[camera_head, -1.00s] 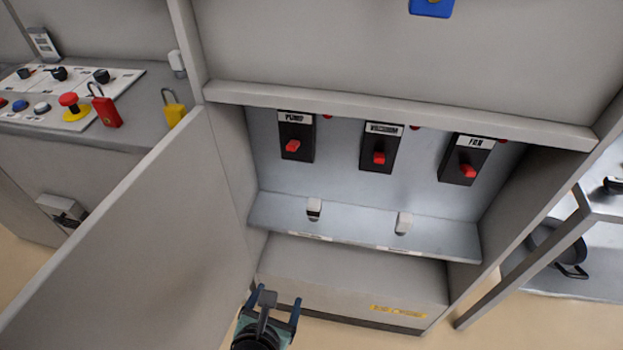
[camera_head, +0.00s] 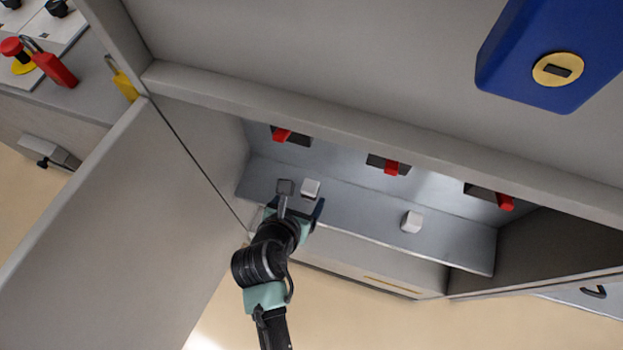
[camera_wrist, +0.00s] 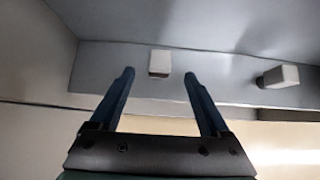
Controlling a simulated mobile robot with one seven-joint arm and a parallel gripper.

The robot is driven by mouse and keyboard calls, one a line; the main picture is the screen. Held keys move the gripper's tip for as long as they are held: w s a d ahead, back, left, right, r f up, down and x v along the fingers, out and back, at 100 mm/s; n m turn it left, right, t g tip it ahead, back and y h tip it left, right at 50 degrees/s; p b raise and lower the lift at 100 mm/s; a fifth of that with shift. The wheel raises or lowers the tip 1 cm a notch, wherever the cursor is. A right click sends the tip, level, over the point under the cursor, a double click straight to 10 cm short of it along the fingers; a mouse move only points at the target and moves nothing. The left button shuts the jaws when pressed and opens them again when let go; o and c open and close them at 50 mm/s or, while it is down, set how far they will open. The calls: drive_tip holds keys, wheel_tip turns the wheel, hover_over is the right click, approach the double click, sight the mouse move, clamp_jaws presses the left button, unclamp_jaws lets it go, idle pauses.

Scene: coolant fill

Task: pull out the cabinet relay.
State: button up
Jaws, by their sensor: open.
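Two small pale blocks sit on the sloping metal ledge inside the open cabinet. The left block (camera_head: 310,188) is beside my gripper and the right block (camera_head: 411,221) stands apart to the right. No readable label shows which one is the relay. My gripper (camera_head: 295,209) is at the ledge's front, open and empty. In the wrist view the left block (camera_wrist: 159,63) lies just beyond and between my two blue fingertips (camera_wrist: 159,76), with space on both sides. The right block (camera_wrist: 278,76) is outside the fingers there.
Red switch handles (camera_head: 391,168) line the back wall above the ledge. The open cabinet door (camera_head: 110,235) stands close left of my arm. A beam (camera_head: 380,146) crosses above the opening. A blue box (camera_head: 550,55) is at top right. A red padlock (camera_head: 55,70) hangs left.

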sight(311, 186)
drive_tip(key=b+x, duration=0.3)
drive_tip(key=x, duration=0.7)
drive_tip(key=shift+w+d+f, duration=0.1)
drive_tip(key=shift+w+f, duration=0.2)
clamp_jaws()
drive_tip(key=c, duration=0.8)
unclamp_jaws()
drive_tip(key=c, duration=0.3)
drive_tip(key=shift+c, duration=0.2)
drive_tip(key=shift+r+p, duration=0.45)
drive_tip(key=shift+p, duration=0.15)
drive_tip(key=shift+r+p, duration=2.2)
drive_tip(key=shift+p, duration=0.45)
